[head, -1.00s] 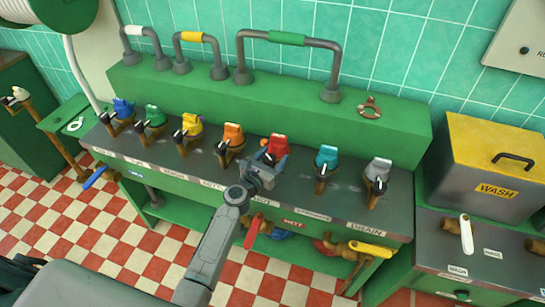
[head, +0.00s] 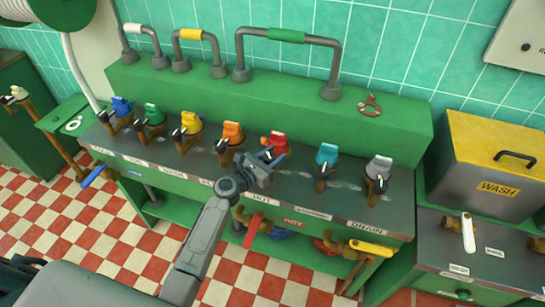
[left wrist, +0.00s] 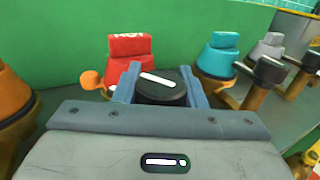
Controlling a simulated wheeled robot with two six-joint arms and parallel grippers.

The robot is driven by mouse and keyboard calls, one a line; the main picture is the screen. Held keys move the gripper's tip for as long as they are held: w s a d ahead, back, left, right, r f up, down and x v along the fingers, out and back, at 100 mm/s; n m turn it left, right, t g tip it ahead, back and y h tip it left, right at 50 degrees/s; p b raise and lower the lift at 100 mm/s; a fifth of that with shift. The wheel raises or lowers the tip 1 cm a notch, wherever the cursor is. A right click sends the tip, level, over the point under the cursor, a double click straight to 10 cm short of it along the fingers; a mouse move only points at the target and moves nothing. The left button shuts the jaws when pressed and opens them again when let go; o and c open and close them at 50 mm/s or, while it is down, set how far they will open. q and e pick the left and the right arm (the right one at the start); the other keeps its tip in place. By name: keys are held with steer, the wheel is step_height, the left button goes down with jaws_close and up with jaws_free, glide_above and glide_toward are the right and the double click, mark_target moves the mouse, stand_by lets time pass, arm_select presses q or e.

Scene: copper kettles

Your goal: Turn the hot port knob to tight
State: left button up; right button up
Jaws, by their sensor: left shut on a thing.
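The hot port's red-capped valve (head: 275,142) stands on the grey bench top, behind a HOT label on the bench's front edge. In the left wrist view its red cap (left wrist: 130,46) is just behind a black round knob (left wrist: 160,92) with a white line. The line runs roughly left to right, tilted slightly down to the right. My left gripper (head: 270,157) is shut on this knob, a blue finger on each side of it. In the head view the gripper mostly hides the knob. My right gripper is not in view.
An orange-capped valve (head: 231,134) stands left of the red one and a teal-capped valve (head: 327,155) right of it, both close. A grey-capped valve (head: 378,168) is farther right. A green ledge (head: 300,115) with pipe handles runs behind. A WASH bin (head: 490,170) stands at right.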

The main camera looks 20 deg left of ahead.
arm_select(q)
steer(key=m+g+h+b, duration=0.1)
steer(key=m+g+h, duration=0.1)
steer(key=m+g+h+b, duration=0.1)
steer(key=m+h+b, duration=0.1)
steer(key=m+g+h+b, duration=0.1)
steer(key=g+h, duration=0.1)
steer(key=shift+s+d+f+m+g+h, duration=0.2)
steer(key=shift+s+d+m+g+h, duration=0.1)
steer(key=shift+m, duration=0.1)
steer(key=shift+m+g+h+b, duration=0.5)
steer(key=shift+g, duration=0.3)
steer(key=shift+s+m+g, duration=0.1)
steer(key=shift+m+g, duration=0.2)
steer(key=shift+g, duration=0.2)
steer(key=shift+d+r+h, duration=0.1)
steer(key=shift+r+h, duration=0.05)
steer(key=shift+h, duration=0.15)
steer(key=o, duration=1)
steer(key=shift+b, duration=0.3)
